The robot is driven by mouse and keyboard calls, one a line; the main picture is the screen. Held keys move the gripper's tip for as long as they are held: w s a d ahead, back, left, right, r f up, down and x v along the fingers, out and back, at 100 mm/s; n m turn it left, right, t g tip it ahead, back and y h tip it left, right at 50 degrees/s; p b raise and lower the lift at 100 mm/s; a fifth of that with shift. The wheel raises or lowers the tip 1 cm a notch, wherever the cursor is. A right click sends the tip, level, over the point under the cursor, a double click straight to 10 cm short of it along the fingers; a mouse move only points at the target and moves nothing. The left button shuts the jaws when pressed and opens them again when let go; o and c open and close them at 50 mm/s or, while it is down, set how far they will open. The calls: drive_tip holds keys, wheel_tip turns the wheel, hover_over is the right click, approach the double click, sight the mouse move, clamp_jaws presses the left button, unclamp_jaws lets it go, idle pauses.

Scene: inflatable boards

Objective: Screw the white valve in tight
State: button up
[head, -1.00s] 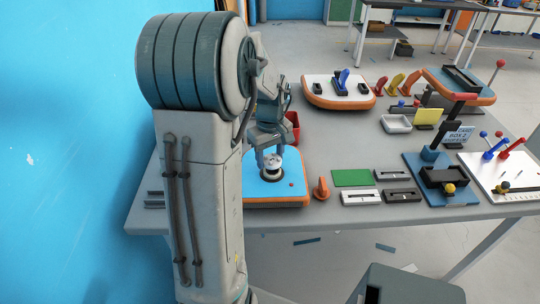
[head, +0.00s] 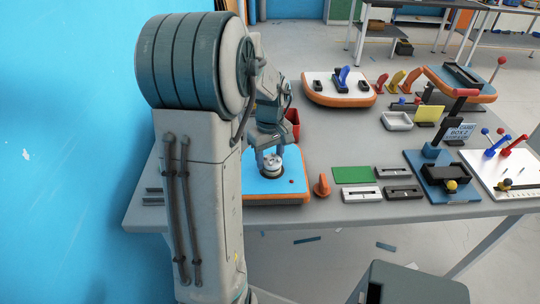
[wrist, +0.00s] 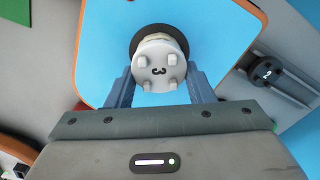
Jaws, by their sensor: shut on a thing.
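The white valve (wrist: 158,66) has a round top with several small knobs and a dark "3" mark. It sits at a dark round socket (wrist: 172,34) on the blue board with an orange edge. In the head view the valve (head: 272,162) stands on the blue board (head: 262,187) near the table's left end. My gripper (wrist: 160,85) is shut on the valve, one finger on each side, and reaches down from above in the head view (head: 270,154). The threads and the seating depth are hidden, so I cannot tell how far in the valve is.
A dark cap marked "2" (wrist: 264,75) lies in a holder in the wrist view. A red bin (head: 292,124) stands behind. Other boards and tools fill the right side.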

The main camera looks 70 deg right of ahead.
sight(269, 158)
drive_tip(key=shift+f, duration=0.3)
drive_tip(key=o, duration=1)
wheel_tip(269, 158, up, 14)
drive_tip(key=shift+f, duration=0.1)
drive_tip(key=shift+w, duration=0.1)
